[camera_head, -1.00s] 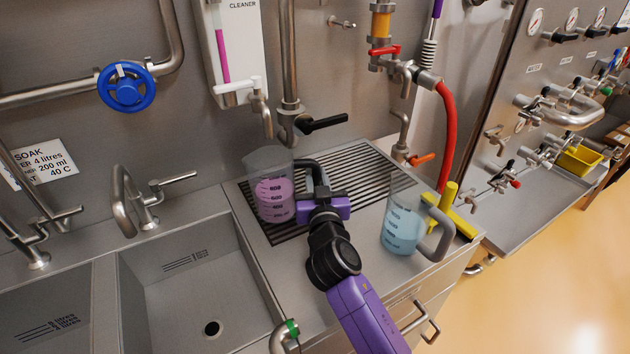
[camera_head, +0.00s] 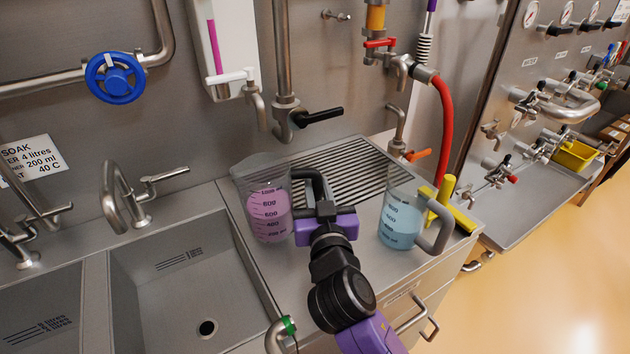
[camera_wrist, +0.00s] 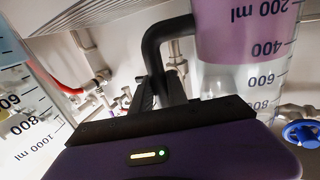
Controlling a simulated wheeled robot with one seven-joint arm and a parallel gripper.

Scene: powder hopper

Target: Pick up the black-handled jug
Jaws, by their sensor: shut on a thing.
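The black-handled jug (camera_head: 266,205) is clear, with pink liquid in it and a scale on its side. It stands out in front of the wall, left of my gripper (camera_head: 325,212). My gripper is shut on its black handle (camera_head: 308,181). The wrist view, which is upside down, shows the jug (camera_wrist: 240,50) and the black handle (camera_wrist: 153,45) running into the dark fingers (camera_wrist: 160,92). The jug looks upright and seems to be above the counter near the drain grille, though its base clearance is hard to judge.
A grey-handled jug of blue liquid (camera_head: 401,222) stands close on the right, beside a yellow squeegee-like tool (camera_head: 448,206). The drain grille (camera_head: 350,165) lies behind. A sink (camera_head: 190,280) is at left. A black-levered tap (camera_head: 318,116) and cleaner dispenser (camera_head: 222,45) are on the wall.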

